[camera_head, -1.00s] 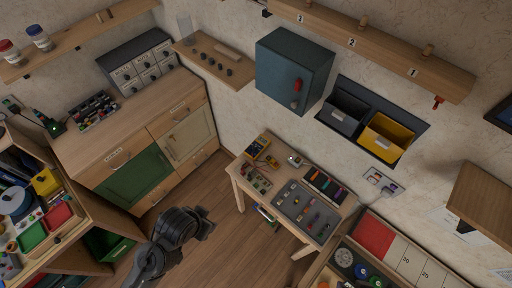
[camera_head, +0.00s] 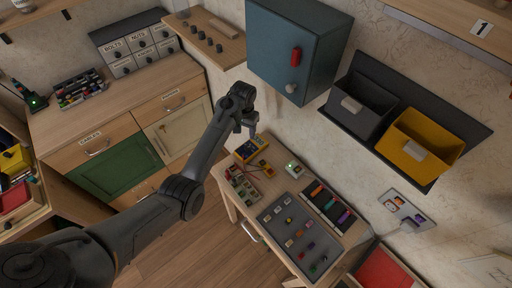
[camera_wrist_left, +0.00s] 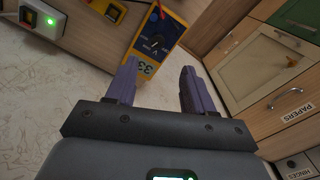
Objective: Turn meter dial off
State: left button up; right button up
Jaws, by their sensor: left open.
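The meter (camera_head: 249,150), yellow with a dark blue face, lies on the small wooden table near its back left corner. In the left wrist view the meter (camera_wrist_left: 157,38) is ahead of my fingers, with a dark round dial (camera_wrist_left: 151,43) with white marks on its face. The dial's exact pointing is too small to tell. My left gripper (camera_head: 245,129) hangs above the meter, apart from it. In the wrist view its two purple fingers (camera_wrist_left: 158,72) are spread with nothing between them. My right gripper is out of view.
A grey mat (camera_head: 286,222) with several small parts covers the table's front. A white box with a green light (camera_head: 294,168) stands right of the meter. The blue wall cabinet (camera_head: 297,52) hangs above the table. Grey and yellow bins (camera_head: 418,143) are at right.

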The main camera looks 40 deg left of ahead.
aim_at(247, 147)
pick_arm(q)
jog(key=f, duration=0.3)
jog(key=f+b, duration=0.1)
jog(key=f, duration=0.2)
jog(key=f+b, duration=0.1)
jog(key=f, duration=0.2)
jog(key=shift+w+d+f, duration=0.1)
jog(key=shift+w+f, duration=0.15)
jog(key=shift+f, duration=0.65)
grip_shut()
